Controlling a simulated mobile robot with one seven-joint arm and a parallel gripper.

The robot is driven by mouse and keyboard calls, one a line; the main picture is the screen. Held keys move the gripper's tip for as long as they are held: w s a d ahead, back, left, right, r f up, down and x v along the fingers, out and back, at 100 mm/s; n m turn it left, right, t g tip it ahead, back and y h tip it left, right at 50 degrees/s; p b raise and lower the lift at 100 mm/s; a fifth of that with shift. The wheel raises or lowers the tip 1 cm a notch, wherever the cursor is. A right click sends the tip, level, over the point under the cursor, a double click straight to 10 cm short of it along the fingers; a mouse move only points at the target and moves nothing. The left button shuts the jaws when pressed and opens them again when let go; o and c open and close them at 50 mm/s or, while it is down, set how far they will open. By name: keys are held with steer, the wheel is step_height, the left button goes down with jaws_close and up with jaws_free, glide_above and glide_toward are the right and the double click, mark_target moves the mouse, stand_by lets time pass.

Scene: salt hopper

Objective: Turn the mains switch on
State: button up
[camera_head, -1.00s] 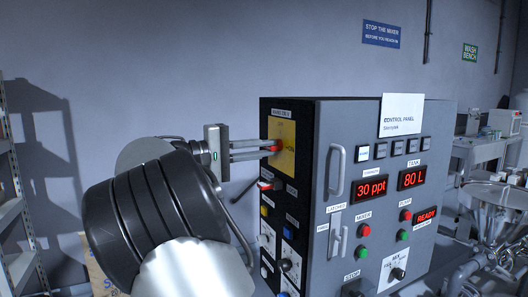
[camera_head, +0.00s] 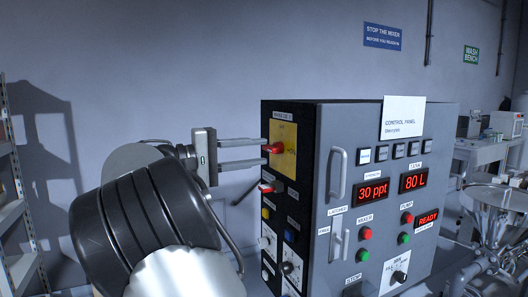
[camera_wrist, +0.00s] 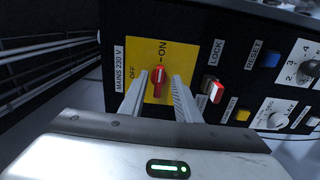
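The mains switch is a red handle (camera_wrist: 158,75) on a yellow plate (camera_wrist: 142,50) marked MAINS 230 V, OFF and ON. In the wrist view the handle's long side and white line point toward the ON mark, not toward OFF. The head view also shows the red handle (camera_head: 272,148) on the narrow side of the cabinet. My gripper (camera_head: 266,152) is open in front of the plate. In the wrist view its fingers stand on either side of the handle, with a gap at each side.
A red-and-white LOCK switch (camera_wrist: 214,90) sits beside the yellow plate, with a blue RESET button (camera_wrist: 271,59) and a yellow button (camera_wrist: 242,115) further along. The grey control cabinet (camera_head: 330,118) carries lit displays. A shelf rack (camera_head: 8,190) stands at far left.

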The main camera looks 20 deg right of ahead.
steer(key=a+p, duration=0.1)
steer(key=a, duration=1.3)
steer(key=shift+s+a, duration=0.2)
steer(key=s+d+f+n+y+p, duration=0.1)
steer(key=s+d+f+y+p, duration=0.45)
steer(key=s+d+y, duration=0.65)
steer(key=s+a+f+t+y+p, duration=0.2)
steer(key=s+a, duration=0.3)
steer(key=s, duration=0.3)
steer(key=s+a+f+m+t+y+p, duration=0.1)
steer(key=s+a+f+t+y+p, duration=0.1)
steer(key=s, duration=0.7)
steer(key=a+f+t+y, duration=0.1)
steer(key=a+y, duration=0.1)
steer(key=shift+s+a, duration=0.15)
steer(key=shift+a, duration=0.2)
